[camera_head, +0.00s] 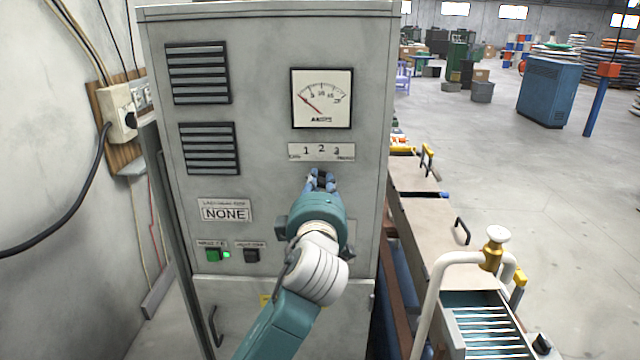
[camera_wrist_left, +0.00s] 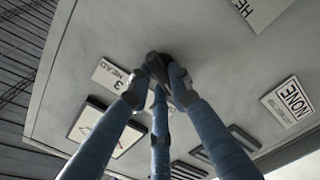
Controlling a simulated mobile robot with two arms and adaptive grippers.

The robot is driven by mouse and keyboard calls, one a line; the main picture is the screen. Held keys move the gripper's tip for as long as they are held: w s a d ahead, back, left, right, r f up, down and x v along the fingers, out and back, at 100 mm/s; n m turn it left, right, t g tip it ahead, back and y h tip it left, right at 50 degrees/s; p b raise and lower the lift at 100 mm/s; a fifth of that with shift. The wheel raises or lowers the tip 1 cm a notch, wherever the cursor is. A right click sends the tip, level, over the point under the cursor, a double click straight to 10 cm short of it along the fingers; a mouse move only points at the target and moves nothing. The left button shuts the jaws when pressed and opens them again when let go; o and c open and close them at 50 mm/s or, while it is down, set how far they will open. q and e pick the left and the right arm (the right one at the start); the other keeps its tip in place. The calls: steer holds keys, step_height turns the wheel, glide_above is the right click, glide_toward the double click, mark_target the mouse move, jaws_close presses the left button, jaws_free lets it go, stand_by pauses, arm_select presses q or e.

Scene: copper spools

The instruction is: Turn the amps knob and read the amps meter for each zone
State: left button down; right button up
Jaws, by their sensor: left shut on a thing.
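The grey control cabinet (camera_head: 270,60) fills the middle of the head view. Its white amps meter (camera_head: 322,98) has a red needle at the low left of the scale. Below is a plate (camera_head: 321,151) marked 1, 2, 3. The dark amps knob (camera_head: 322,177) sits under the plate, mostly hidden by my left gripper (camera_head: 321,184). In the left wrist view, the fingers of this gripper (camera_wrist_left: 157,85) are closed around the dark knob (camera_wrist_left: 154,60). The knob's pointing direction cannot be told. My right gripper is out of view.
A wall socket box (camera_head: 119,113) with cables is at left. Machine rails and covers (camera_head: 433,230) stand close at right.

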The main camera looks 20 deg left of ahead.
arm_select(q)
steer(key=shift+d+f+m+b, duration=0.1)
steer(key=shift+f+m+b, duration=0.1)
steer(key=shift+m+b, duration=0.9)
steer(key=shift+b, duration=0.1)
steer(key=shift+r+m, duration=0.15)
steer(key=shift+m, duration=0.95)
steer(key=shift+w+d+m, duration=0.1)
steer(key=shift+m, duration=1)
steer(key=c, duration=1.6)
jaws_free()
